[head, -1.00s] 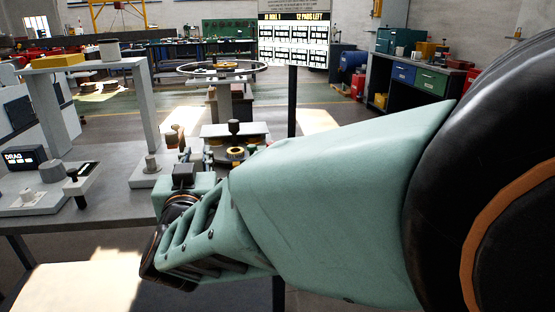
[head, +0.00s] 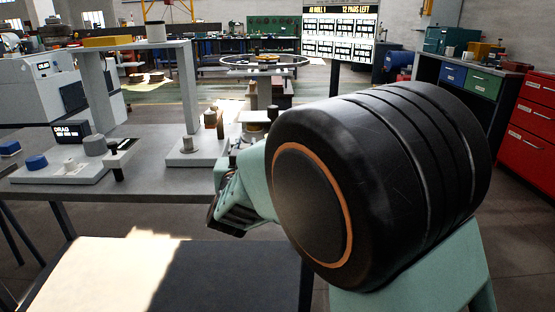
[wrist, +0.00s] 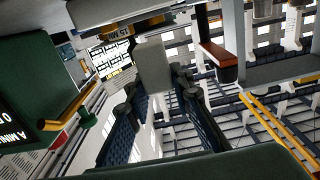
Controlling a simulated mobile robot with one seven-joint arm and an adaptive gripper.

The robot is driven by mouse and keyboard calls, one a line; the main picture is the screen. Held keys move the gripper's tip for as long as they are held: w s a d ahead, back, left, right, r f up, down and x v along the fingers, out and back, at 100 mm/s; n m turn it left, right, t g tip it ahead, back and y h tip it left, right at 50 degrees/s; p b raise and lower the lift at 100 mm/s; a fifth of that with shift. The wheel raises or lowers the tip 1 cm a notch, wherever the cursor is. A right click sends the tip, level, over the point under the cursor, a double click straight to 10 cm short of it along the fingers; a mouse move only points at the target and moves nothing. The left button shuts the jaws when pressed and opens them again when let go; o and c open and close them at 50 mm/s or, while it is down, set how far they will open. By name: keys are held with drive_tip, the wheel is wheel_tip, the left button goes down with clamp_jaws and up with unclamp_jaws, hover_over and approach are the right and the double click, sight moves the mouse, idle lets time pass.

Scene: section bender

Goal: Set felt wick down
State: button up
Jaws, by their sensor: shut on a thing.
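In the wrist view a pale grey block, probably the felt wick (wrist: 153,66), sits between the tips of my gripper (wrist: 156,90). The two dark ridged fingers are shut on it from both sides. Its lower end is hidden between the fingers, and nothing is seen to support it from below. In the head view my arm's large black joint hides my gripper and the wick. Only part of my green wrist shows, near the right end of the grey workbench (head: 150,185).
On the bench stand a grey portal frame (head: 190,90), a DRAG display (head: 70,133), and a base plate (head: 60,172) with knobs. A red cabinet (head: 532,120) stands at right. In the wrist view a dark green box (wrist: 40,75) and a red-brown bar (wrist: 217,55) are close by.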

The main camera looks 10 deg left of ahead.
drive_tip(key=shift+w+a+f, duration=0.1)
drive_tip(key=shift+w+f, duration=0.25)
drive_tip(key=shift+f, duration=0.1)
drive_tip(key=shift+w+f+b, duration=0.15)
drive_tip(key=shift+f+b, duration=0.55)
drive_tip(key=shift+f, duration=0.9)
drive_tip(key=shift+f, duration=0.2)
drive_tip(key=o, duration=0.9)
